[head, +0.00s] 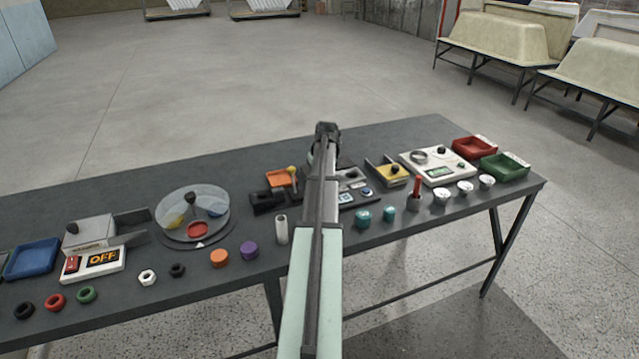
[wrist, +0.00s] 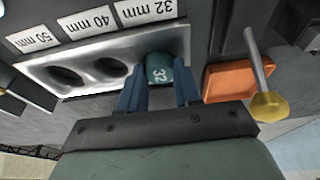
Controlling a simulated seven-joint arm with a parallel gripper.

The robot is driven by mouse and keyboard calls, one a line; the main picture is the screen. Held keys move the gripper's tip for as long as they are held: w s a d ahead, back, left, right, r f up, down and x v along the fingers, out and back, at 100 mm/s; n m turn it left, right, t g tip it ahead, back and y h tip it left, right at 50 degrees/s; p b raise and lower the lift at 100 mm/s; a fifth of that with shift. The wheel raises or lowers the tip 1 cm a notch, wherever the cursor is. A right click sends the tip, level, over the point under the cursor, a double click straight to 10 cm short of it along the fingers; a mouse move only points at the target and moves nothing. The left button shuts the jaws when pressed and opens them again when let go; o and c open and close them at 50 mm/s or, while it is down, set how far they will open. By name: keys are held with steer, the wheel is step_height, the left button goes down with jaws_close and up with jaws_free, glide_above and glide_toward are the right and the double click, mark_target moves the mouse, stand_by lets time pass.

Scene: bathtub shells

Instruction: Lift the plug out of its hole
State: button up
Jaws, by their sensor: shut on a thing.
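A teal plug (wrist: 160,67) marked "32" sits at the right end of the pale metal plate (wrist: 35,70) in the wrist view, by the "32 mm" label (wrist: 152,10). The plate's other two holes, by the "40 mm" and "50 mm" labels, are empty. My gripper (wrist: 157,76) is shut on the plug, with a blue finger on each side. How deep the plug sits in its hole cannot be told. In the head view my arm hides the plug. Two other teal plugs (head: 362,216) (head: 389,213) stand on the table (head: 330,250) to its right.
An orange tray (wrist: 228,82) and a yellow-ended lever (wrist: 268,106) are close right of my gripper in the wrist view. In the head view, a grey cylinder (head: 281,230) stands left of my arm; a yellow-topped device (head: 391,175) and white scale (head: 437,163) stand right.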

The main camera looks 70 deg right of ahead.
jaws_close()
